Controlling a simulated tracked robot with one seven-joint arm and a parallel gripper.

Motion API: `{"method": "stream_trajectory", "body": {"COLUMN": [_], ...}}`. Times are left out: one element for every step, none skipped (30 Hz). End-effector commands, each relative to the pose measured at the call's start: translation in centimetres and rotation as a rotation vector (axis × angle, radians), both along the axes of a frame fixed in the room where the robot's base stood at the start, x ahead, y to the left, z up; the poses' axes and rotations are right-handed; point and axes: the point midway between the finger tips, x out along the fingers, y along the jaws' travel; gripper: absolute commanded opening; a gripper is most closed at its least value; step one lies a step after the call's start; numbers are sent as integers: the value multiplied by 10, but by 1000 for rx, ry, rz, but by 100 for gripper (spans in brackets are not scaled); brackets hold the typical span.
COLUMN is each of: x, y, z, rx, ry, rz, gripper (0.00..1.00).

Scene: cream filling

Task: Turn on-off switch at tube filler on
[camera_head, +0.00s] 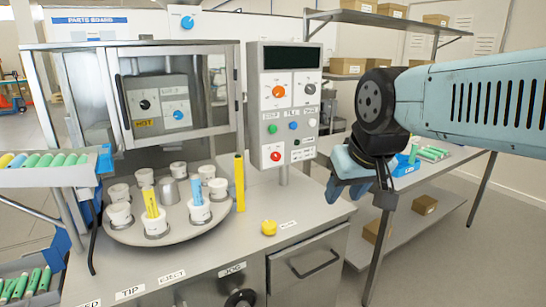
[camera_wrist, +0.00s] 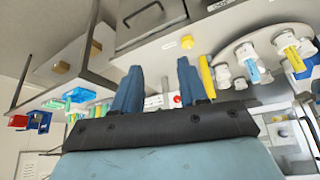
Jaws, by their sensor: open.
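The control panel (camera_head: 284,60) of the tube filler stands on a post at the right of the machine, with a dark display on top. It carries an orange knob (camera_head: 278,91), a grey knob (camera_head: 310,88), a green button (camera_head: 272,128), a blue button (camera_head: 293,126) and a red knob (camera_head: 275,156) on a white plate at the bottom. The labels are too small to tell which is the on-off switch. My gripper (camera_head: 358,190) is open and empty, right of the panel and apart from it. Its two blue fingers (camera_wrist: 159,64) are spread in the wrist view.
A round plate (camera_head: 119,236) holds several white cups, some with coloured tubes. A yellow post (camera_head: 240,183) and a yellow button (camera_head: 269,228) are on the counter. A glass-doored cabinet (camera_head: 222,50) stands behind. A side table (camera_head: 452,168) with green tubes is at right.

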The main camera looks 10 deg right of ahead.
Motion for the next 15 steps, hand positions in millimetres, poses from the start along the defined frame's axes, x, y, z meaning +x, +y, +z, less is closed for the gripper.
{"method": "stream_trajectory", "body": {"x": [0,0,0,0,0,0,0,0,1,2,5,10,15,22,32], "y": [0,0,0,0,0,0,0,0,0,0,-1,-2,-3,-1,-2], "z": [0,0,0,0,0,0,0,0,0,0,0,-1,-1,-2,-3], "rx": [0,0,0,0,0,0,0,0,-1,-4,-8,-15,-22,-31,-47], "ry": [0,0,0,0,0,0,0,0,-1,-3,-6,-14,-19,-29,-44], "rz": [0,0,0,0,0,0,0,0,0,-1,-3,-4,-6,-8,-10], "gripper": [43,43,43,43,43,43,44,46,50,53,56,60,63,66,66]}}
